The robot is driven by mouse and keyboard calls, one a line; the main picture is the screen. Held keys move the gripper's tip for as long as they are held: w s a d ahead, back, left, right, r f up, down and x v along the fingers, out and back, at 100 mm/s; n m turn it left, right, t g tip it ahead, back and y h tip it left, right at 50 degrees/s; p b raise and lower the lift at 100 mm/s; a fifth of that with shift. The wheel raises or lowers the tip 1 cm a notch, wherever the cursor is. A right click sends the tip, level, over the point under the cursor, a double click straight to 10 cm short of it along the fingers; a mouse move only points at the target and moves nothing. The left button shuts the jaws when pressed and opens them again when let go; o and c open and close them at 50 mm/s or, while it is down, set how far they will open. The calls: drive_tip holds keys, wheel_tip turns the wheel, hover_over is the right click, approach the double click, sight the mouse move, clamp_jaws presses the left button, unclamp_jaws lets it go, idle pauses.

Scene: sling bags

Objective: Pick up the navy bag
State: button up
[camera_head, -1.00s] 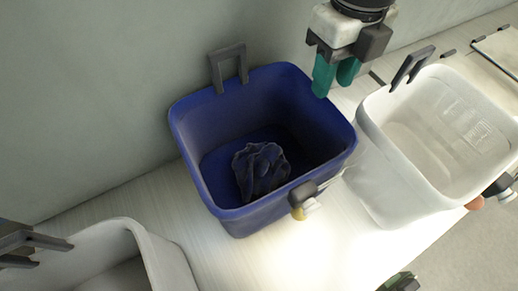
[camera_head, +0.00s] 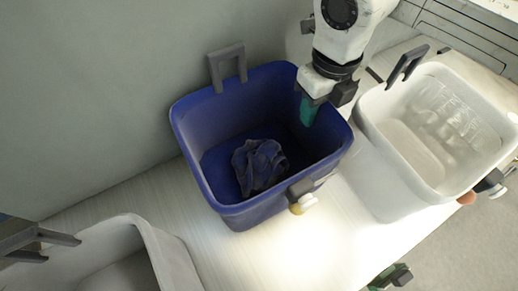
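The navy bag (camera_head: 258,166) is a crumpled dark blue cloth shape lying on the floor of the blue bin (camera_head: 186,150). My gripper (camera_head: 308,114) has green fingertips pointing down. It appears over the right inner part of the blue bin, up and to the right of the bag and apart from it. The fingers overlap in this view, so I cannot tell their gap. Nothing is seen hanging from them.
A white bin (camera_head: 372,118) stands to the right, and another white bin (camera_head: 150,232) stands at the lower left. The blue bin has an upright grey handle (camera_head: 211,72) at its back rim and a grey clasp at its front. A grey wall rises behind.

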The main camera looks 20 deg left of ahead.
clamp_jaws()
drive_tip(key=shift+r, duration=0.1)
idle(1.2)
